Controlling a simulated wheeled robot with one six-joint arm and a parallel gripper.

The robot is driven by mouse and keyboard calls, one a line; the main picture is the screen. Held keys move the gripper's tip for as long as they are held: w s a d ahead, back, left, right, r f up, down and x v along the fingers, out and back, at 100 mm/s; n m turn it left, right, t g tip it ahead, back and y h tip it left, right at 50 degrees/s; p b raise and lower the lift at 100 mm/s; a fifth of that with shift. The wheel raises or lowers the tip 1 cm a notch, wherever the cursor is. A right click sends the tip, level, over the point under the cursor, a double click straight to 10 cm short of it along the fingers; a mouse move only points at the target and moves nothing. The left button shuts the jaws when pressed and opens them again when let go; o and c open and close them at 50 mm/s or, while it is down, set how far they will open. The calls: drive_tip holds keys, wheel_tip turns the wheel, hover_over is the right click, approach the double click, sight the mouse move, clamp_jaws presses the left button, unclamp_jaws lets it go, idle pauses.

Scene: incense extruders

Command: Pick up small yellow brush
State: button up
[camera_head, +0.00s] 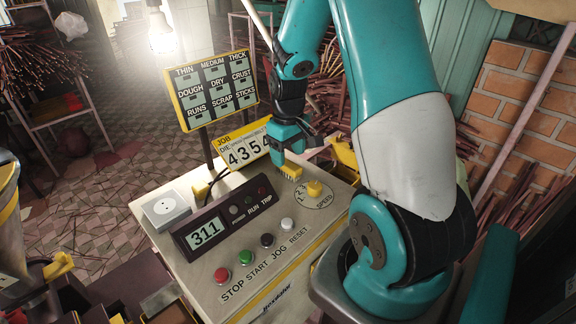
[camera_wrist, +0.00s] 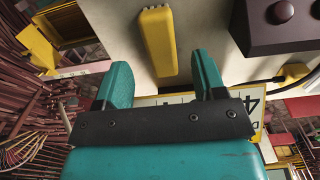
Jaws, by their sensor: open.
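The small yellow brush (camera_head: 292,172) lies near the back edge of the pale control box's top (camera_head: 175,247), beside the speed dial. In the wrist view the brush (camera_wrist: 157,42) is a yellow bar ahead of my fingertips, in line with the gap between them. My gripper (camera_head: 284,154) is just behind and above the brush in the head view. In the wrist view my gripper (camera_wrist: 163,72) has its two teal fingers spread apart, with nothing held between them. Whether a fingertip touches the brush I cannot tell.
A yellow speed knob (camera_head: 314,188) stands right of the brush. The job number sign (camera_head: 243,150) and the label board (camera_head: 216,88) rise behind the box. Bundled sticks (camera_head: 328,95) stand behind my arm.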

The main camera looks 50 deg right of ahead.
sight(288, 163)
drive_tip(key=shift+a+f+p, duration=0.1)
drive_tip(key=shift+f+p, duration=0.55)
drive_tip(key=shift+f, duration=1.4)
drive_tip(key=shift+c, duration=0.5)
drive_tip(key=c, duration=1)
drive_tip(key=shift+r, duration=0.15)
wheel_tip(288, 163, up, 20)
drive_tip(key=b, duration=0.4)
